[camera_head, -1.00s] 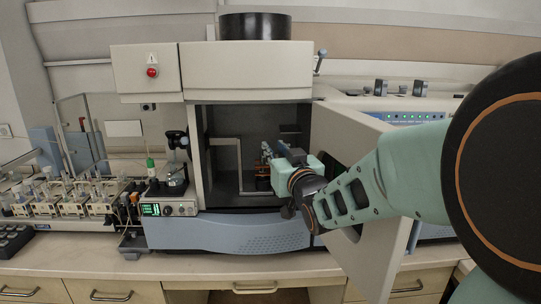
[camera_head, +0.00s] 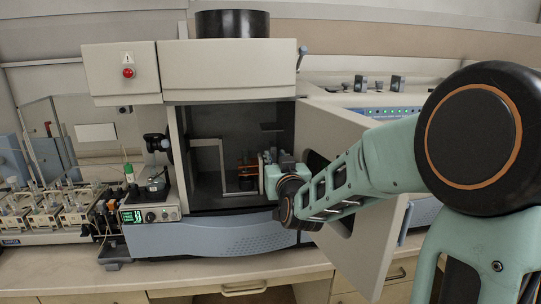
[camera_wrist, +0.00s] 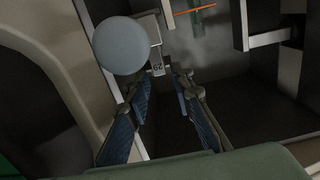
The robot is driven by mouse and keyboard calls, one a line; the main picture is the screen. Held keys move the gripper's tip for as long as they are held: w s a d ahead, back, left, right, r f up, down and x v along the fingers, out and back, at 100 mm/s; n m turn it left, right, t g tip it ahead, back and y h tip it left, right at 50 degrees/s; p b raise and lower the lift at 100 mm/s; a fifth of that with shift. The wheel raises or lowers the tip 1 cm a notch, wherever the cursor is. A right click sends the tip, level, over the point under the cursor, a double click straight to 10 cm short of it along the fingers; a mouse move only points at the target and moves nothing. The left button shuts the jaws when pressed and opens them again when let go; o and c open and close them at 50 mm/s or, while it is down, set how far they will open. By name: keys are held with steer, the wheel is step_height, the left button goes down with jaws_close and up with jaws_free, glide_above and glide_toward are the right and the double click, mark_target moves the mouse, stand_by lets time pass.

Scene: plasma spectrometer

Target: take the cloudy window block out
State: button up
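My gripper (camera_head: 266,162) is at the right side of the open chamber (camera_head: 207,183) of the spectrometer, by the door hinge edge. In the wrist view its two blue-padded fingers (camera_wrist: 163,84) are apart, with nothing seen between the pads. A pale grey round disc (camera_wrist: 120,45) shows just beyond the left fingertip. Next to it is a small light block with a number label (camera_wrist: 158,64), just past the fingertips. I cannot tell whether the disc or the labelled block is the cloudy window block, nor whether a finger touches either.
The chamber door (camera_head: 352,150) stands open at the right, close beside my arm. A light bent bracket (camera_head: 222,160) and an orange-edged part (camera_head: 248,165) are inside the chamber. A control box with a green display (camera_head: 150,214) stands left of the chamber.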

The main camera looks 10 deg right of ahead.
mark_target(274, 150)
steer(key=shift+w+d+r+p, duration=0.15)
steer(key=shift+w+p, duration=0.6)
steer(key=shift+w, duration=2.1)
jaws_close()
